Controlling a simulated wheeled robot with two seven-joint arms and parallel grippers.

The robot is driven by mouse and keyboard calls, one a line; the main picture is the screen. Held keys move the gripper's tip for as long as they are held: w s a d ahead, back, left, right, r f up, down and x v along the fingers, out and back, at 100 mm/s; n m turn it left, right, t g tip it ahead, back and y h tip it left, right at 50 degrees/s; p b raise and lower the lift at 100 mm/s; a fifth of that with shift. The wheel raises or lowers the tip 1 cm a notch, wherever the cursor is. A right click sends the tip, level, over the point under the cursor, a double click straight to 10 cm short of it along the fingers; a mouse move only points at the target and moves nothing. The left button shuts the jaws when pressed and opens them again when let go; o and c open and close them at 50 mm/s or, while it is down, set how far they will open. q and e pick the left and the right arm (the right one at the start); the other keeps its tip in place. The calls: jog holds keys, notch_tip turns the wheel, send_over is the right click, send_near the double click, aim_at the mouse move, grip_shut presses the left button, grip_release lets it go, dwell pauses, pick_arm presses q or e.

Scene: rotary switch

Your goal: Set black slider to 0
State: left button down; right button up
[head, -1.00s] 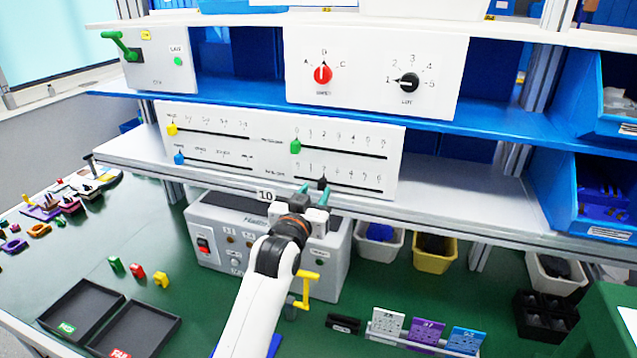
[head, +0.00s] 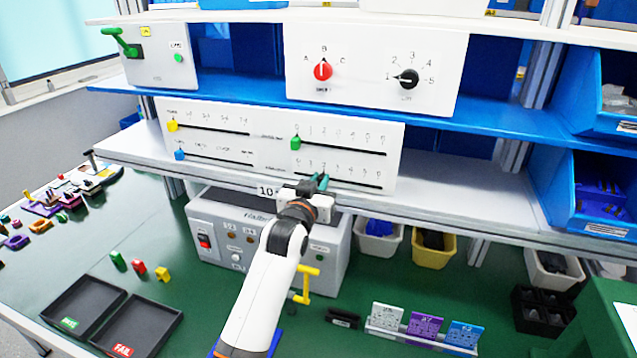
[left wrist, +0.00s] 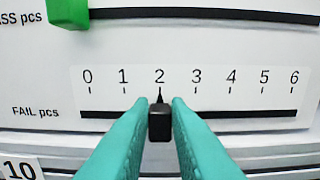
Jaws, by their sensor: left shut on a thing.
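The black slider (left wrist: 160,123) sits on the lower right track of the white slider panel, labelled FAIL pcs. In the left wrist view its pointer is at the 2 mark on a scale from 0 to 6. The 0 mark (left wrist: 87,77) is at the left end of that scale. My left gripper (head: 320,183) is at this slider, with its teal fingers (left wrist: 160,105) on either side of the knob and shut on it. In the head view the fingers hide the slider. My right gripper is not in view.
A green slider (head: 295,142) stands on the track above, at its left end. Yellow (head: 172,126) and blue (head: 180,155) sliders are on the left tracks. The shelf edge with a 10 label (head: 266,190) runs just below the panel.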

pick_arm(q)
jog(key=a, duration=0.2)
jog(key=w+a, duration=0.1)
jog(key=a, duration=0.1)
jog(key=w+a, duration=0.1)
jog(key=a, duration=0.1)
jog(key=shift+a+p, duration=0.2)
jog(key=shift+p, duration=0.1)
jog(key=shift+d, duration=0.15)
jog(key=c, duration=1.4)
grip_release()
jog(key=shift+a, duration=0.25)
jog(key=shift+o, duration=0.2)
jog(key=shift+d, duration=0.15)
jog(key=shift+s, duration=0.3)
jog(key=b+v, duration=0.2)
jog(key=v, duration=0.9)
jog(key=shift+s+a+b, duration=0.15)
jog(key=shift+a+b, duration=0.1)
jog(key=shift+b, duration=0.05)
